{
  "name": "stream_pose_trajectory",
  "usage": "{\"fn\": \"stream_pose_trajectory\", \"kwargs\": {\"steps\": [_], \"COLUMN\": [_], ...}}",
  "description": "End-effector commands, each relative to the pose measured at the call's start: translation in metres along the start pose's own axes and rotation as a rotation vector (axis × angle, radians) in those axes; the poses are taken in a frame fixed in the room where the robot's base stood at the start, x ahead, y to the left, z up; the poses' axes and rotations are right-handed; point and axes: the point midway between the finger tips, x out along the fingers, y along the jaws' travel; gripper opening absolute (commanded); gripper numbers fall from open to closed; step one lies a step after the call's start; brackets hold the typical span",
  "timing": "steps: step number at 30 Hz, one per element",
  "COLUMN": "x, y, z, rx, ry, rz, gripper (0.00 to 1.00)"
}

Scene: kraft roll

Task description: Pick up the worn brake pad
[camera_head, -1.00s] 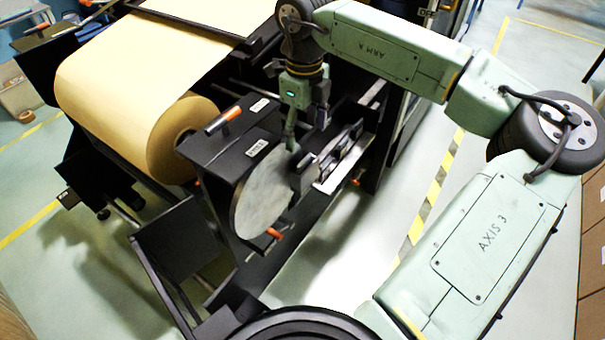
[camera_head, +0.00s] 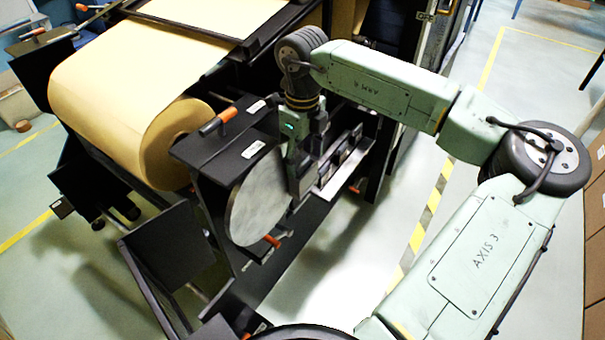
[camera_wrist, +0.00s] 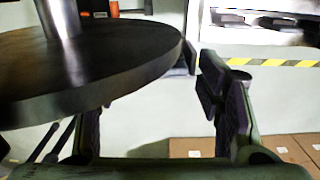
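The grey brake disc (camera_head: 258,200) stands upright on the side of the black machine. In the wrist view, the disc (camera_wrist: 90,65) fills the upper left and partly covers one finger. My gripper (camera_head: 300,182) is at the disc's right edge, beside a dark block that I cannot clearly tell from the fingers. In the wrist view, my gripper (camera_wrist: 160,105) has its fingers wide apart, with no held object visible between them. I cannot make out for certain which dark piece is the worn brake pad; a small dark part shows behind the disc's rim.
A narrow metal tray (camera_head: 328,190) with dark pieces lies just right of my gripper. A large kraft paper roll (camera_head: 140,115) is at the left. An orange-handled lever (camera_head: 218,122) sticks up above the disc. Open floor with yellow-black tape (camera_head: 420,225) lies to the right.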

Motion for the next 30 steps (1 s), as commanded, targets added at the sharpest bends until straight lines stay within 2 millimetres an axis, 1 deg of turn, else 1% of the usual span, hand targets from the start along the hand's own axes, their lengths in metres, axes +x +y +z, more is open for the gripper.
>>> {"fn": "stream_pose_trajectory", "kwargs": {"steps": [1,2,25,30], "x": [-0.0001,-0.0001,0.0,-0.0002], "y": [-0.0001,-0.0001,-0.0001,-0.0001], "z": [0.0,0.0,0.0,0.0001], "rx": [0.0,0.0,0.0,0.0], "ry": [0.0,0.0,0.0,0.0], "rz": [0.0,0.0,0.0,0.0], "gripper": [0.55,0.53,0.01,0.01]}}
